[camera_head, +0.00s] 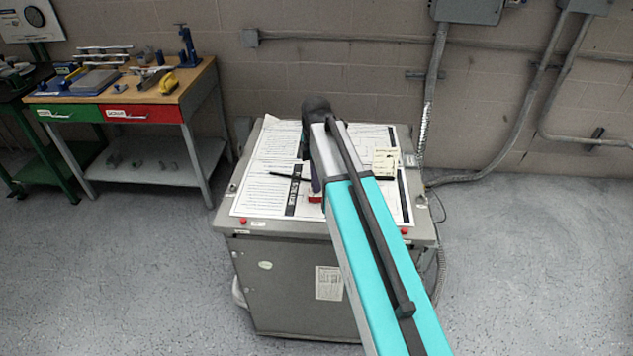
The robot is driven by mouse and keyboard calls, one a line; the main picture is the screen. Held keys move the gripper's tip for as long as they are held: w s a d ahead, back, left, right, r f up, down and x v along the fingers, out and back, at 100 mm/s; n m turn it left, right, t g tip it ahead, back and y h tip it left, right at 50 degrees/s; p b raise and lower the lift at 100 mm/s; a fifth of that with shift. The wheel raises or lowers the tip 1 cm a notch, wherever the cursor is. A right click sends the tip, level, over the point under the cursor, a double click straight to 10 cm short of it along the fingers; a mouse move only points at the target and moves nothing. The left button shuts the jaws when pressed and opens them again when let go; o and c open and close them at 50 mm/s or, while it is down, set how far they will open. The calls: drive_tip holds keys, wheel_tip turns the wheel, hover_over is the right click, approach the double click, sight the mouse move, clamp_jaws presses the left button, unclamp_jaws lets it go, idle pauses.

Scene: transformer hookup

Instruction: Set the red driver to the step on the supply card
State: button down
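A small red item (315,198), possibly the red driver, shows at the left edge of my teal arm above the papers on the grey cabinet. Most of it is hidden, so its setting cannot be read. A small cream card (385,161) with dark print lies on the right part of the cabinet top; it may be the supply card, but its text is too small to read. My arm reaches over the cabinet and bends down at a black joint. My gripper's fingers are hidden behind the arm, so their state and any hold cannot be told.
The grey cabinet (290,275) has printed sheets (270,160) and a thin black rod (288,177) on top, and red knobs at its front corners. A workbench (190,85) with tools and red and green drawers stands left. Conduit runs along the wall. The floor at left front is clear.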

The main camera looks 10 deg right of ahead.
drive_tip(key=shift+m, duration=0.5)
drive_tip(key=m, duration=0.5)
drive_tip(key=shift+p, duration=0.35)
drive_tip(key=m, duration=0.6)
idle(0.4)
drive_tip(key=c, duration=1.9)
unclamp_jaws()
drive_tip(key=shift+r, duration=0.2)
wheel_tip(320, 180, up, 14)
drive_tip(key=b, duration=0.2)
drive_tip(key=shift+s+d+f+b, duration=0.2)
drive_tip(key=shift+d+f+b, duration=0.05)
drive_tip(key=shift+b, duration=0.1)
